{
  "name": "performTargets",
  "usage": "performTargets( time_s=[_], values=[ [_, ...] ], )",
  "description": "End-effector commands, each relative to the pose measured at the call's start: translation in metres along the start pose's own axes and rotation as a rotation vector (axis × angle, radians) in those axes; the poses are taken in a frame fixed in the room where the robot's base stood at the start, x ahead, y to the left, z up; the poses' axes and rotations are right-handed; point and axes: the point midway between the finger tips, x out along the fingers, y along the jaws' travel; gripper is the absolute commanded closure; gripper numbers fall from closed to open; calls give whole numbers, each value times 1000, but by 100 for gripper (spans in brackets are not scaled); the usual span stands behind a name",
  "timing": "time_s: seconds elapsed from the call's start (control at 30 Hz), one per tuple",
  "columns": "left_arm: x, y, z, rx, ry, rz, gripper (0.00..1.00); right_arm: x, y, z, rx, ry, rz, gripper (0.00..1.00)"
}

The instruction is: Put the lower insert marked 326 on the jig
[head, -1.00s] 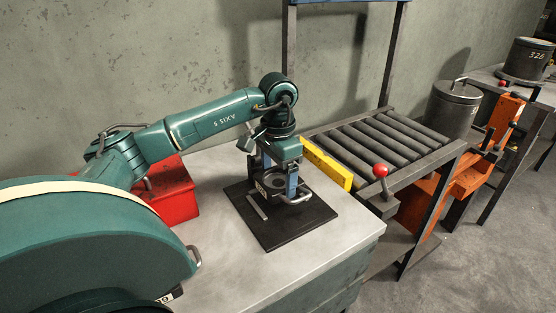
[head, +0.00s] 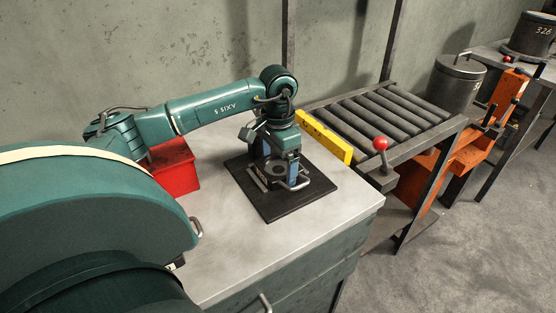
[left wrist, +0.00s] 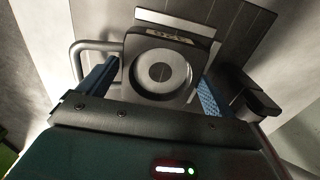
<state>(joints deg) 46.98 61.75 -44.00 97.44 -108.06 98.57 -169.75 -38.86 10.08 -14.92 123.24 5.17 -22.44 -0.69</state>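The lower insert (head: 276,172) is a dark block with a round ring on top and a bent grey handle on one side. In the left wrist view the insert (left wrist: 137,71) shows its ring, its handle at the left and a pale label whose digits I cannot read surely. My left gripper (head: 279,166) has its blue fingers at both sides of the insert and is shut on it. The insert is low over the black jig plate (head: 268,211); I cannot tell whether it touches. A light bar (left wrist: 176,21) lies just beyond its label side. My right gripper is not in view.
A red box (head: 176,172) stands behind the left arm on the grey bench (head: 225,264). A yellow bar (head: 325,137) and a roller conveyor (head: 380,115) lie to the right. Beyond are a lidded drum (head: 455,85) and a dark pot marked 326 (head: 533,38).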

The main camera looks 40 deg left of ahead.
Motion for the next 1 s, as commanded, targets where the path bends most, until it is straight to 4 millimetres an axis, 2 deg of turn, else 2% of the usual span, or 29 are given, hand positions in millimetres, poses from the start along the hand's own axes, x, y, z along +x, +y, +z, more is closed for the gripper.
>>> performTargets(
  time_s=[0.27,0.37,0.7,0.83,1.0],
  values=[
    [-6,0,0,0,2,0,9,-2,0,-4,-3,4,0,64],
    [-19,0,-1,0,4,0,9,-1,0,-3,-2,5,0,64],
    [-92,0,-1,0,6,-1,9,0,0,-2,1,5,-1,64],
    [-110,0,-1,0,2,0,9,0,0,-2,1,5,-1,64],
    [-122,0,0,0,0,0,9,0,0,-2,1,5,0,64]
  ],
)
